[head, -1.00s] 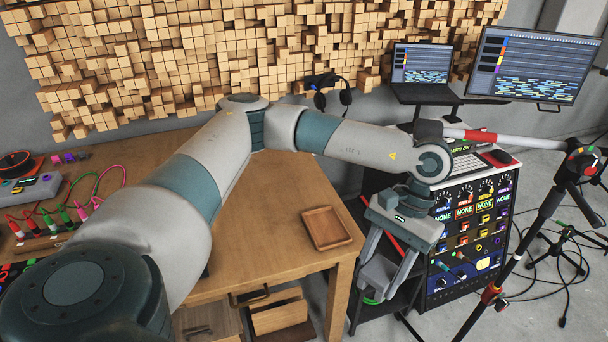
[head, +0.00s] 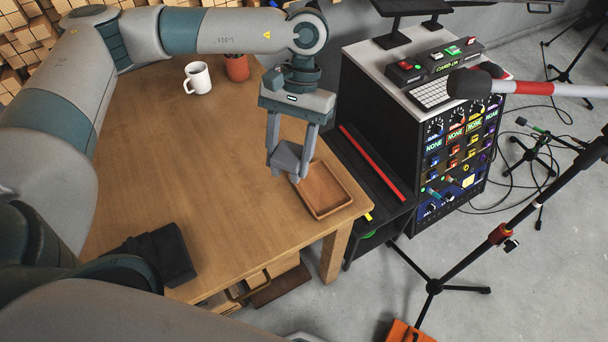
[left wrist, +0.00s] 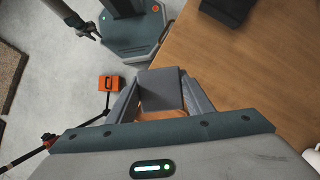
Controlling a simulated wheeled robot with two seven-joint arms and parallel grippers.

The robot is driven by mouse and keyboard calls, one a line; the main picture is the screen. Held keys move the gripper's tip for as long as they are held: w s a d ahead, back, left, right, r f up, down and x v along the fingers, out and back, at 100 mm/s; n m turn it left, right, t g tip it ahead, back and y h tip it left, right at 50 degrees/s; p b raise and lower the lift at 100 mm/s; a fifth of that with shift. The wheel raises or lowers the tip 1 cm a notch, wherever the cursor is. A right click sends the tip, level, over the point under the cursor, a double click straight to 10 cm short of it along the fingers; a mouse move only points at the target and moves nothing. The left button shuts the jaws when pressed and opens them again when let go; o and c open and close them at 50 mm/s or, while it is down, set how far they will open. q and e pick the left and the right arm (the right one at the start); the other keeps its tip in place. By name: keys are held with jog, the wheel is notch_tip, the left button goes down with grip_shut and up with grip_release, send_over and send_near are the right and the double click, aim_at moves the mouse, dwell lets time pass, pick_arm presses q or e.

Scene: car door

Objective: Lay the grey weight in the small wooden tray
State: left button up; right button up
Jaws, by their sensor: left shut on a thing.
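My left gripper (head: 290,165) is shut on the grey weight (head: 287,156), a dark grey block, in the head view. The small wooden tray (head: 327,190) lies on the table near its right front corner. The weight hangs above the tray's upper left edge; its exact height is hard to tell. In the left wrist view the weight (left wrist: 160,88) sits between the fingers, and a strip of the tray (left wrist: 158,115) shows behind it. What seems to be my right gripper (left wrist: 87,30) shows small at the upper left there; its jaws are too small to read.
A white mug (head: 198,78) and a terracotta pot (head: 237,67) stand at the table's back. The equipment rack (head: 425,130) and a microphone stand (head: 470,248) are to the right. The table's middle is clear.

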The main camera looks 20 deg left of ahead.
pick_arm(q)
jog(key=shift+w+a, duration=0.15)
jog(key=shift+a, duration=0.2)
pick_arm(e)
jog(key=shift+a, duration=0.15)
pick_arm(q)
jog(key=shift+r, duration=0.1)
